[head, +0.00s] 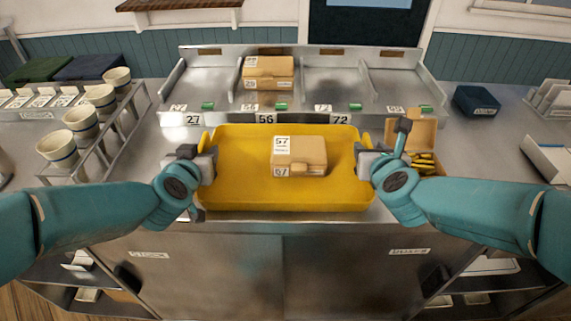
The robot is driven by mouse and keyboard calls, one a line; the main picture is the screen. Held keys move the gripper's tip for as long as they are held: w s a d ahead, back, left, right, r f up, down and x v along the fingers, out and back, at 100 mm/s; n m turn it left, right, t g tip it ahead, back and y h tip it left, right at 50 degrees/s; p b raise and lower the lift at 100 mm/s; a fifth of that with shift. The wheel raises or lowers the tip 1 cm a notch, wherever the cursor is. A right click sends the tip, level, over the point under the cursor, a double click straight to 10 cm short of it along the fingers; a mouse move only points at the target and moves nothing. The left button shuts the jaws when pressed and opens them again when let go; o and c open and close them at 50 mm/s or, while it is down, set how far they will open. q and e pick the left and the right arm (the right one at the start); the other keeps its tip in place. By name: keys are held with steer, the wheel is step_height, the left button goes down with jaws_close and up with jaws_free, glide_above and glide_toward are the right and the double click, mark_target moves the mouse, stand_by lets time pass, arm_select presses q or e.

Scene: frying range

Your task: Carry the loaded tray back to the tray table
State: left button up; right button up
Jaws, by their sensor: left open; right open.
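A yellow tray (236,190) sits at the front of the steel counter in the head view. My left gripper (206,164) is open at the tray's left end wall. My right gripper (364,160) is open at the tray's right end wall. I cannot tell whether the fingers touch the tray. No table that I can make out as the tray table is in view.
A steel rack (330,88) with bays numbered 27, 56 and 72 stands behind the tray, with another tan box (268,70) in one bay. An open box (418,136) with yellow contents is beside my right gripper. A dark blue box (476,101) is further right.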

arm_select(q)
steer(key=shift+w+f, duration=0.1)
steer(key=shift+w, duration=0.1)
arm_select(e)
steer(key=shift+w+f, duration=0.1)
steer(key=shift+w, duration=0.15)
arm_select(q)
jaws_close()
arm_select(e)
jaws_close()
arm_select(q)
steer(key=shift+r, duration=0.25)
arm_select(e)
steer(key=shift+r, duration=0.2)
